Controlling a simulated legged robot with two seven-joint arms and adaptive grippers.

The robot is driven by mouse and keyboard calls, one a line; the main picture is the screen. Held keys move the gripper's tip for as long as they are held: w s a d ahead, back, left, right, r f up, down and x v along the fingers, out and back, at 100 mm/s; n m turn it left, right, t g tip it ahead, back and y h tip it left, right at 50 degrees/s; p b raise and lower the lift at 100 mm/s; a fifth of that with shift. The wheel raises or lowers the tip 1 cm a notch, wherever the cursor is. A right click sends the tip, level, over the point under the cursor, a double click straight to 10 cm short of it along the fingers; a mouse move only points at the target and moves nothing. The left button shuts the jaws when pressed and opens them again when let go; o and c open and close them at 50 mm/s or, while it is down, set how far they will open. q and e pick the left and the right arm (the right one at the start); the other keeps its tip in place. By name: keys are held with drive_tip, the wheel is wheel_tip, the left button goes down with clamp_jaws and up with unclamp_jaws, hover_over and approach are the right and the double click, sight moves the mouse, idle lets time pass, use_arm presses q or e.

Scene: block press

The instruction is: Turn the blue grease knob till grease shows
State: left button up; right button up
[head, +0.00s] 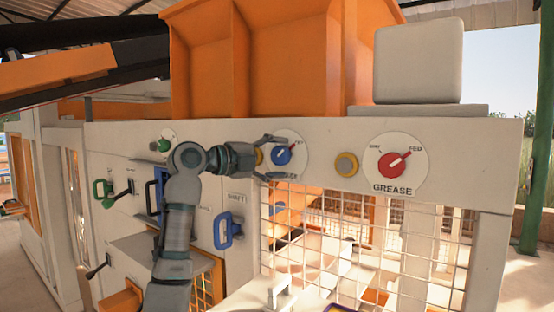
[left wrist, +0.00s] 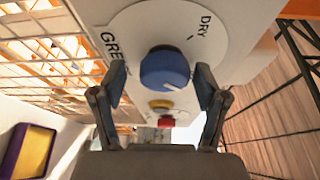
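The blue grease knob (head: 283,155) sits on a round white dial on the machine's front panel. In the head view its pointer leans to the upper right. In the left wrist view the knob (left wrist: 165,70) shows large, near the words "DRY" and "GRE", the rest of the latter hidden. My left gripper (head: 276,157) is open in front of the dial. Its fingertips (left wrist: 162,82) are on either side of the knob, with visible gaps between them and it. My right gripper is in neither view.
A red knob (head: 393,164) on a second "GREASE" dial is at the right, with a yellow-rimmed round fitting (head: 347,164) beside it. A wire mesh (head: 350,222) lies below. Blue (head: 228,230) and green (head: 103,193) handles stick out at the left.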

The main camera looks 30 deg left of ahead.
use_arm(q)
drive_tip(key=shift+s, duration=0.1)
drive_tip(key=v, duration=1.1)
drive_tip(key=shift+s+a, duration=0.25)
drive_tip(key=shift+a, duration=0.1)
drive_tip(key=shift+d, duration=0.15)
drive_tip(key=shift+f, duration=0.1)
